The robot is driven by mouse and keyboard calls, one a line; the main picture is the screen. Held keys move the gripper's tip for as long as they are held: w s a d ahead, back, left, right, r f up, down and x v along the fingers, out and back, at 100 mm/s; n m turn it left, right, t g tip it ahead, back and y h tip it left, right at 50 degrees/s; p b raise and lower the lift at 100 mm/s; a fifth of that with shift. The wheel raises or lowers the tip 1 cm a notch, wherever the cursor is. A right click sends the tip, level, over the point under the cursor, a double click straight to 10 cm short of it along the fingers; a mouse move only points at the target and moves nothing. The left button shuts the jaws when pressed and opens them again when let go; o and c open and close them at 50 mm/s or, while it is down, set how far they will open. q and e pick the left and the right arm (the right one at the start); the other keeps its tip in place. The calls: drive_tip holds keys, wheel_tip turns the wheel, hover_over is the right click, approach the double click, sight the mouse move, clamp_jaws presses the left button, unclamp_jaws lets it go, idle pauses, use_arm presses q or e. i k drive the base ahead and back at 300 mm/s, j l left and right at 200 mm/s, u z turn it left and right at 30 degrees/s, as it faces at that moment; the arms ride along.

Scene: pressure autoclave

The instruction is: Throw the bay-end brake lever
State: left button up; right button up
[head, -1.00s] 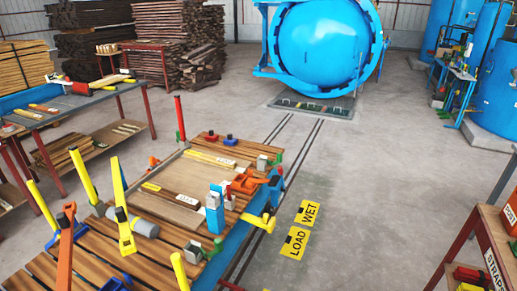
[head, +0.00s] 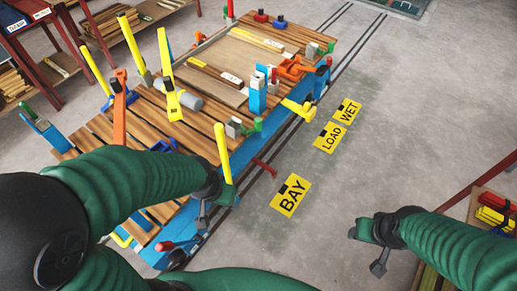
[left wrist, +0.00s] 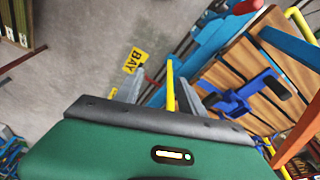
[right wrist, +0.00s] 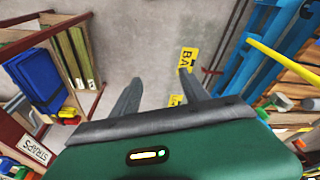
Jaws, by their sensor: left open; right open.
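A red-handled lever (head: 168,245) sticks out at the near end of the blue-framed timber cart (head: 187,228). Another red lever (head: 264,167) juts from the cart's side near the yellow BAY plate (head: 290,195); I cannot tell for certain which is the bay-end brake. A red grip also shows at the top of the left wrist view (left wrist: 246,7). My left gripper (head: 213,212) is open and empty above the cart's near right corner, with a yellow post (left wrist: 170,85) seen between its fingers. My right gripper (head: 366,252) is open and empty over the floor right of the cart.
Several yellow posts and an orange bar (head: 119,108) stand up from the deck. A blue tool (left wrist: 240,93) lies on the slats. Rails run along the floor.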

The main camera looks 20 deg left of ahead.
sight(166, 246)
drive_tip(key=k+l+u, duration=0.1)
drive_tip(key=u, duration=1.65)
drive_tip(key=i+l, duration=0.2)
drive_tip(key=i+u, duration=0.05)
drive_tip(key=i, duration=0.05)
